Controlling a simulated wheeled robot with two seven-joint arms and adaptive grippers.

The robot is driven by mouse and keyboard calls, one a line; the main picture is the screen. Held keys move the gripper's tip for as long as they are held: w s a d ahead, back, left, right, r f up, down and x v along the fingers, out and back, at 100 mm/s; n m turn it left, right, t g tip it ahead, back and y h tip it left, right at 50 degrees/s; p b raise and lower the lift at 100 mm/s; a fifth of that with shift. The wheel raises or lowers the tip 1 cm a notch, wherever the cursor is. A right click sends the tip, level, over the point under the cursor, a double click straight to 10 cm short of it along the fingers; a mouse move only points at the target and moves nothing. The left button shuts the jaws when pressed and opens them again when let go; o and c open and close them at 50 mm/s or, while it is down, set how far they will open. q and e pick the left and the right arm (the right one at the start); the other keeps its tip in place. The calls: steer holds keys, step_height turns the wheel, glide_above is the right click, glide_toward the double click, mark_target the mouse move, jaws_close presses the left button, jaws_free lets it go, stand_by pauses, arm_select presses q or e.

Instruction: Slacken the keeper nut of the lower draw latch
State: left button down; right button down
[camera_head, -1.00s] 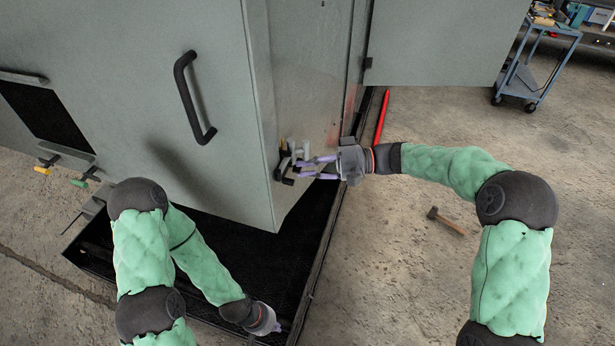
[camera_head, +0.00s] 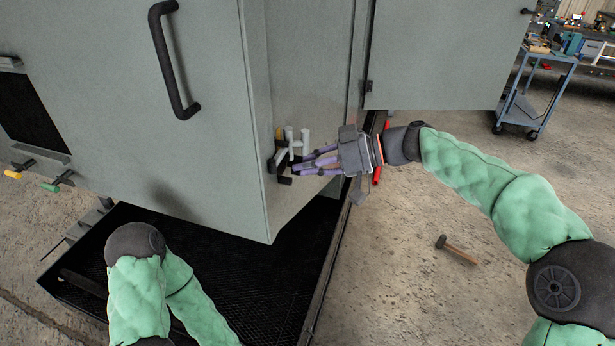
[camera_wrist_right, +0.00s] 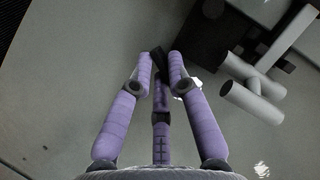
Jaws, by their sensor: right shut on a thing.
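The draw latch (camera_head: 283,150) is on the narrow side face of the grey-green cabinet, near its lower corner. It has dark parts and pale grey cylinders, which show large at upper right in the right wrist view (camera_wrist_right: 252,98). My right gripper (camera_head: 300,167) has purple fingers and reaches the latch from the right. In the wrist view its fingertips (camera_wrist_right: 160,68) are shut on a small dark piece, seemingly the keeper nut (camera_wrist_right: 158,60); the fingers hide most of it. My left forearm shows at lower left, but its gripper is out of view.
The cabinet (camera_head: 220,120) has a black bar handle (camera_head: 174,60) and an open door (camera_head: 440,60) at the right. A black mesh tray (camera_head: 190,225) lies beneath. A hammer (camera_head: 457,250) lies on the open floor at right. A blue cart (camera_head: 535,90) stands far back.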

steer(key=shift+f+b, duration=0.25)
steer(key=shift+b, duration=0.2)
steer(key=c, duration=1.1)
jaws_free()
steer(key=shift+r, duration=0.1)
steer(key=shift+t, duration=0.3)
steer(key=shift+r, duration=0.1)
steer(key=shift+d+r, duration=0.1)
steer(key=shift+d, duration=0.2)
steer(key=shift+n, duration=0.3)
steer(key=v, duration=1.1)
steer(key=shift+d+r, duration=0.1)
steer(key=shift+r, duration=0.05)
